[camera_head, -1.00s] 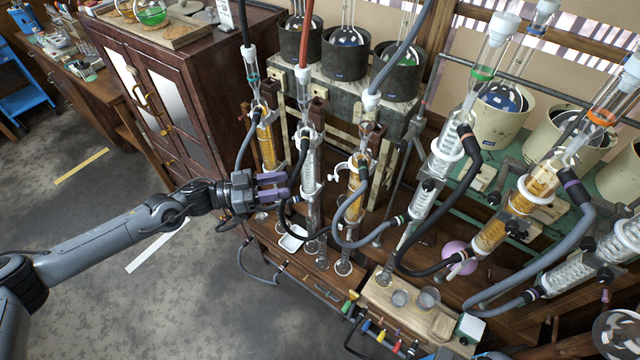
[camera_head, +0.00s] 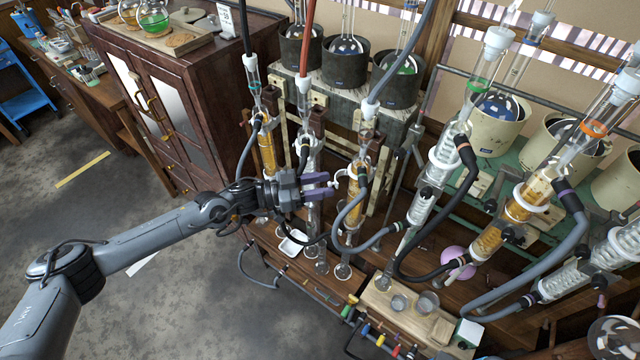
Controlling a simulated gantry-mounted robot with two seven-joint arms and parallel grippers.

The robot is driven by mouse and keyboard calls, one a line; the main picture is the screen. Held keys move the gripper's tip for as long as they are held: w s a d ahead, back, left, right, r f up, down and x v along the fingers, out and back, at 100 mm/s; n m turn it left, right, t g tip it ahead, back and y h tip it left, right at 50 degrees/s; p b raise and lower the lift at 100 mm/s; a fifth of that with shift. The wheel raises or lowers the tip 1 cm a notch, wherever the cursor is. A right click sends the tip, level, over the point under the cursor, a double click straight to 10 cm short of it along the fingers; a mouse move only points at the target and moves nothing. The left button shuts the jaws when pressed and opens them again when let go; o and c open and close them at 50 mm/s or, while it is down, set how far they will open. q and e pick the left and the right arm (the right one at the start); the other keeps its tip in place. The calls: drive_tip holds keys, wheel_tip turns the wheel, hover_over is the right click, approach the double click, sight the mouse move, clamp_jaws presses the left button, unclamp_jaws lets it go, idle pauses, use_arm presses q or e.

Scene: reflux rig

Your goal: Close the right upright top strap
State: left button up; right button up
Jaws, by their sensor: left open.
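The right upright (camera_head: 355,208), a glass condenser with amber liquid, stands in the rack at mid view. A white strap piece (camera_head: 339,177) sticks out to the left near its top and looks swung open. My left gripper (camera_head: 329,184) has two purple fingers, parted and empty, pointing right. Its fingertips are just left of the strap; whether they touch it cannot be told. The gripper covers part of the middle upright (camera_head: 311,155). My right gripper does not show.
The left upright (camera_head: 267,150) stands behind my left wrist. Grey and black hoses (camera_head: 349,208) loop around the uprights. Dark heating pots (camera_head: 345,62) sit on the shelf above. More tilted condensers (camera_head: 437,165) crowd the right.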

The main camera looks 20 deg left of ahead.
use_arm(q)
clamp_jaws()
